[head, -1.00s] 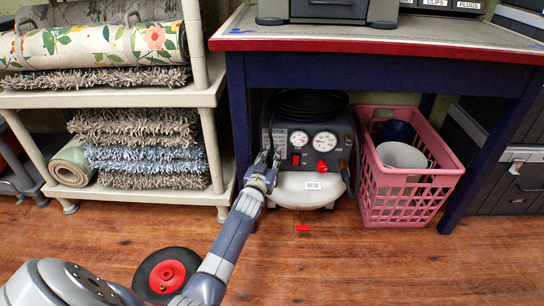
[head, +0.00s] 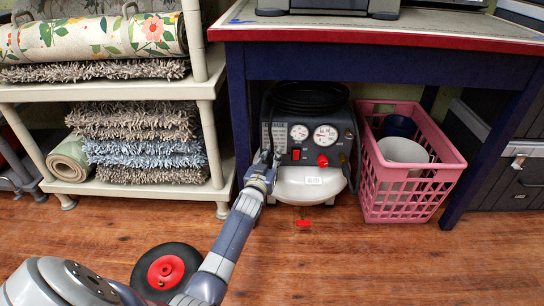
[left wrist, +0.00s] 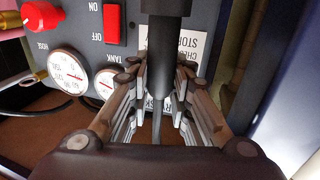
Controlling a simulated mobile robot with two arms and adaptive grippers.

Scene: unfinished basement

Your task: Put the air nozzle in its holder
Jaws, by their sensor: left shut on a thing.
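The air compressor (head: 322,155) stands on the floor under the workbench, with a grey panel, two gauges, red controls and a white tank. My left gripper (head: 264,156) is at the left side of its panel. In the left wrist view, the left gripper (left wrist: 158,95) is shut on a dark cylindrical piece (left wrist: 167,45), which looks like the air nozzle. A thinner grey length runs on from it between the fingers. The panel and its label lie just behind, and the picture is upside down. I cannot make out the holder. My right gripper is not in view.
A pink basket (head: 410,187) with a white cup and a blue one stands right of the compressor. The blue bench leg (head: 238,115) is close left of my gripper. A shelf (head: 150,190) with rugs is further left.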

